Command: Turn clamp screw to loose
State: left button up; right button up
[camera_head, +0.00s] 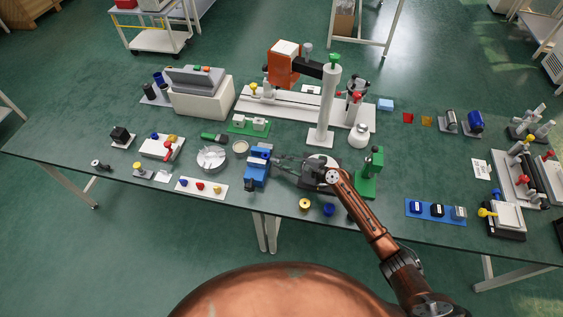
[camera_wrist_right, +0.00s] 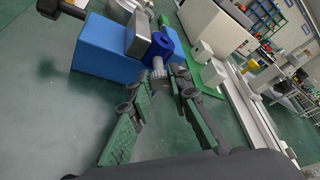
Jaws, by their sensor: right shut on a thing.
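The blue clamp fixture (camera_head: 256,173) stands near the front edge of the table, left of my right gripper (camera_head: 277,158). In the right wrist view it is a blue block (camera_wrist_right: 103,48) with a grey metal piece and a darker blue collar (camera_wrist_right: 160,46). A grey ribbed clamp screw (camera_wrist_right: 158,76) sticks out of the collar toward my right gripper (camera_wrist_right: 164,83). The right fingers are shut on the screw head, one on each side. The screw is hard to make out in the head view. My left gripper is not in view.
A green stand (camera_head: 371,172) is right of my right forearm. A tall white column (camera_head: 327,105) rises behind the gripper. A white round dish (camera_head: 211,158) lies left of the fixture. Small round parts (camera_head: 305,204) lie at the front edge.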

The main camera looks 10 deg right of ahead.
grip_shut()
jog(key=n+b, duration=0.1)
jog(key=n+t+b, duration=0.1)
jog(key=b, duration=0.1)
jog(key=shift+s+f, duration=0.1)
jog(key=shift+f, duration=0.3)
jog(key=shift+n+t+b, duration=0.3)
jog(key=shift+b, duration=0.3)
jog(key=shift+r+n+b, duration=0.2)
jog(key=shift+n+b, duration=0.1)
jog(key=shift+r, duration=0.1)
jog(key=o, duration=0.8)
grip_release()
jog(key=v, duration=1.2)
